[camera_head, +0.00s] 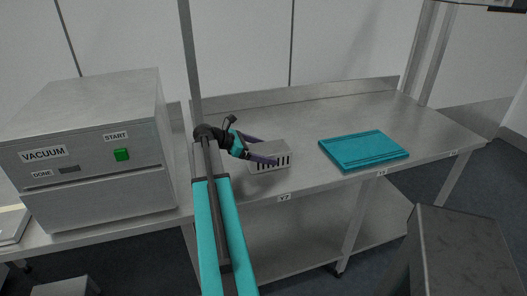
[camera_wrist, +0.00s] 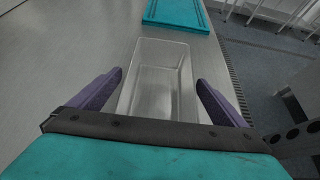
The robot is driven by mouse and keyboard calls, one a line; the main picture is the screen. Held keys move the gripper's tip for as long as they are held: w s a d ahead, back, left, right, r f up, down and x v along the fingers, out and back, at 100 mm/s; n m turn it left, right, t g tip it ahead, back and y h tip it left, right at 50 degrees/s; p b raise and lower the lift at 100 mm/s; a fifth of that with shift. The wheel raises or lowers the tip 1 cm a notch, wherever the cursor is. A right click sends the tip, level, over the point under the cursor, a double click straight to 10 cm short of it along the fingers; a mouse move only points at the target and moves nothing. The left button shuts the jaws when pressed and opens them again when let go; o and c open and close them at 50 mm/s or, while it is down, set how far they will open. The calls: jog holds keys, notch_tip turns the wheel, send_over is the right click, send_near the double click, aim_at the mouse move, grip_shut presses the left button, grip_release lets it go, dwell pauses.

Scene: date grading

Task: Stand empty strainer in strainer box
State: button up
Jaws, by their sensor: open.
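A small grey metal open-topped box with slots along its front (camera_head: 271,162), which looks like the strainer, stands upright on the steel table. In the wrist view the strainer (camera_wrist: 164,54) is rectangular and empty inside. My gripper (camera_head: 261,150) is open at it. In the wrist view my gripper (camera_wrist: 160,77) has one purple finger on each side of the strainer, with no clear contact on either side. The near end of the strainer is hidden behind my gripper. I cannot make out a separate strainer box for certain.
A teal board (camera_head: 363,150) lies to the right on the table (camera_head: 330,110). A vacuum machine (camera_head: 95,150) with a green start button stands at left. A tall dark grey box (camera_head: 465,250) is at lower right. The table's back right is clear.

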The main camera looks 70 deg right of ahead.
aim_at(250, 147)
jog(key=shift+r, duration=0.15)
jog(key=b+v, duration=0.1)
jog(key=v, duration=0.5)
jog(key=shift+v, duration=0.75)
